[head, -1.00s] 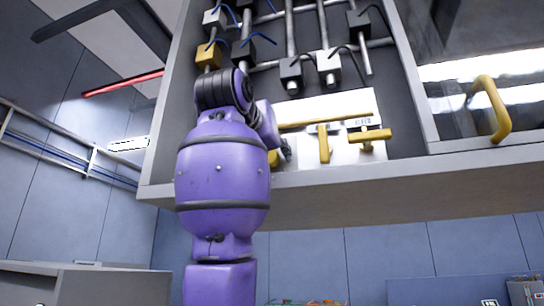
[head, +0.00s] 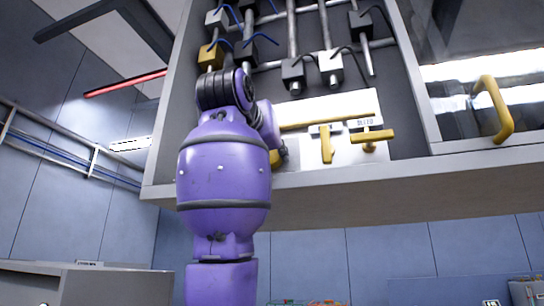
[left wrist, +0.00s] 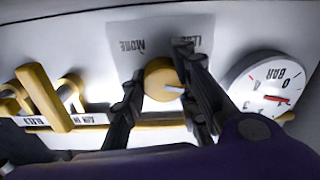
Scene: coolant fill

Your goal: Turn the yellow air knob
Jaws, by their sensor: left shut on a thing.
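The yellow air knob (left wrist: 157,76) is a round yellow knob with a pale pointer mark, on a white panel in the left wrist view. My left gripper (left wrist: 163,82) has one dark finger on each side of it and is shut on it. The label behind the knob reads "MORE" upside down; its other word is partly covered by a finger. In the head view my purple left arm hides most of the gripper, and a small yellow part (head: 275,158) shows beside the wrist. My right gripper is not in view.
A pressure gauge (left wrist: 275,88) marked BAR is close beside the right-hand finger in the left wrist view. Yellow levers (head: 326,144) (head: 371,136) stick out from the panel. Above are valve blocks (head: 293,76) with pipes. A yellow handle (head: 494,108) is at right.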

